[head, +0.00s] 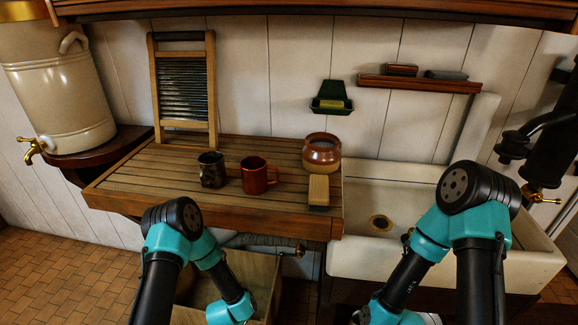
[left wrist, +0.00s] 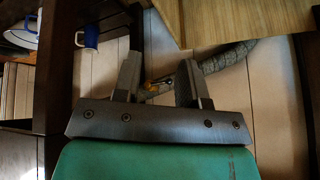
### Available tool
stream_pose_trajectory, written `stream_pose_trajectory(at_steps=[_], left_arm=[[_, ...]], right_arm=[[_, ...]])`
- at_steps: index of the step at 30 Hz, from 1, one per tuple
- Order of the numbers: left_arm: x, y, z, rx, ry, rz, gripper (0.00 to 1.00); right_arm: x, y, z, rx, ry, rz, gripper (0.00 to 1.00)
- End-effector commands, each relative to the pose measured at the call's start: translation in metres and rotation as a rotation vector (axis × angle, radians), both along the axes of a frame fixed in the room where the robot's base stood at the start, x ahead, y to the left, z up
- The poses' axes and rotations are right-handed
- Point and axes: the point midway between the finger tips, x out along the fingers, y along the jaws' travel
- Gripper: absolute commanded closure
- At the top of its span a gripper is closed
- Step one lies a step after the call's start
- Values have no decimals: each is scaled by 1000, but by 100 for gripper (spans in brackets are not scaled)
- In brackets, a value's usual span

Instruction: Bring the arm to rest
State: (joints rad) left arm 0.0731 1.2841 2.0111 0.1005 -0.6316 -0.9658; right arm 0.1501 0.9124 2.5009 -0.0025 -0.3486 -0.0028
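In the head view my left arm (head: 190,235) is folded low in front of the wooden drainboard, its lower end hanging down by a wooden bin. The left gripper (left wrist: 158,72) shows in the left wrist view. Its two fingers are apart with nothing clearly held between them. My right arm (head: 440,240) is bent in front of the white sink, its lower end running out of the bottom of the head view. The right gripper is not visible.
The drainboard (head: 120,188) carries a dark mug (head: 211,170), a red-brown mug (head: 256,178), a brown crock (head: 321,155), a pale block (head: 318,190) and a washboard (head: 184,85). The sink (head: 365,252) is at right; the wooden bin (head: 262,268) is below.

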Motion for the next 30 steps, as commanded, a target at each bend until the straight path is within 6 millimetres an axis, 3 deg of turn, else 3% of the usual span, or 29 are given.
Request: stream_pose_trajectory(at_steps=[6, 12, 27, 30], left_arm=[[-81, 42, 29, -171, 270, 318, 61], [-140, 62, 53, -262, 460, 551, 61], [-222, 82, 93, -343, 712, 881, 61], [-213, 77, 101, -342, 695, 862, 61]], right_arm=[[0, 0, 0, 0, 0, 0, 57], [0, 0, 0, 0, 0, 0, 57], [0, 0, 0, 0, 0, 0, 57], [0, 0, 0, 0, 0, 0, 57]])
